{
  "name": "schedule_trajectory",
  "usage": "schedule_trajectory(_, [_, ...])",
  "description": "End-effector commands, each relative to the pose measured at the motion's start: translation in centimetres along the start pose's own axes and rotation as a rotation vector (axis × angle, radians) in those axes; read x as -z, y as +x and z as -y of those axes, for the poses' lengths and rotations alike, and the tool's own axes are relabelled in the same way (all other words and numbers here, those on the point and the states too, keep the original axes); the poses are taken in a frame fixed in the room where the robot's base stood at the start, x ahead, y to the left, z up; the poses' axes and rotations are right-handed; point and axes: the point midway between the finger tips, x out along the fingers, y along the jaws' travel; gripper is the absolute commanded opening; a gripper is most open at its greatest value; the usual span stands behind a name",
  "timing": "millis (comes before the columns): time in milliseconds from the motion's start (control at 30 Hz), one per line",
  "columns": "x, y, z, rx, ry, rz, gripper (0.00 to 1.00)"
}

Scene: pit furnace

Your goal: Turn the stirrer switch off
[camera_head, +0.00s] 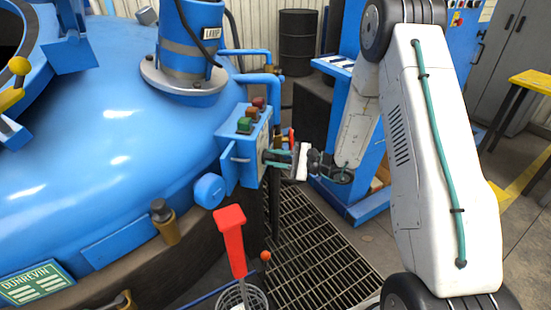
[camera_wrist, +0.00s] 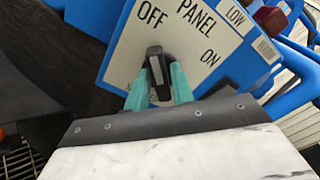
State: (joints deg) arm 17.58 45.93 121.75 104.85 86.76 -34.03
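The stirrer switch is a black knob with a pale stripe (camera_wrist: 154,70) on a white plate (camera_wrist: 190,38) marked PANEL, OFF and ON, in the wrist view. The knob's upper end points up toward the word OFF; ON lies to its right. My gripper (camera_wrist: 159,76) has its two teal fingers on either side of the knob, apparently touching it. In the head view my gripper (camera_head: 273,157) reaches from the right to the side of the blue control box (camera_head: 240,163); the knob itself is hidden there.
Red and green buttons (camera_head: 245,122) sit on top of the box. The large blue furnace lid (camera_head: 110,130) fills the left. A red-handled tool (camera_head: 231,235) stands in a wire basket below. A floor grating (camera_head: 315,245) lies underneath. A black drum (camera_head: 298,40) stands behind.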

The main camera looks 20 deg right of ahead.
Motion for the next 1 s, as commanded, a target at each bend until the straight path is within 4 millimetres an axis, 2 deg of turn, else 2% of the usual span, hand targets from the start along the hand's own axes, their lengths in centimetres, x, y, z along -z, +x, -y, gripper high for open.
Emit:
schedule_trajectory(367, [0.0,-0.3,0.0,0.001,0.001,0.000,0.38])
schedule_trajectory(467, [0.1,-1.4,0.1,0.003,0.001,-0.002,0.38])
schedule_trajectory(800, [0.1,-6.9,0.1,0.003,0.001,-0.002,0.38])
schedule_trajectory(1000, [0.0,-7.9,0.0,0.001,0.001,0.000,0.38])
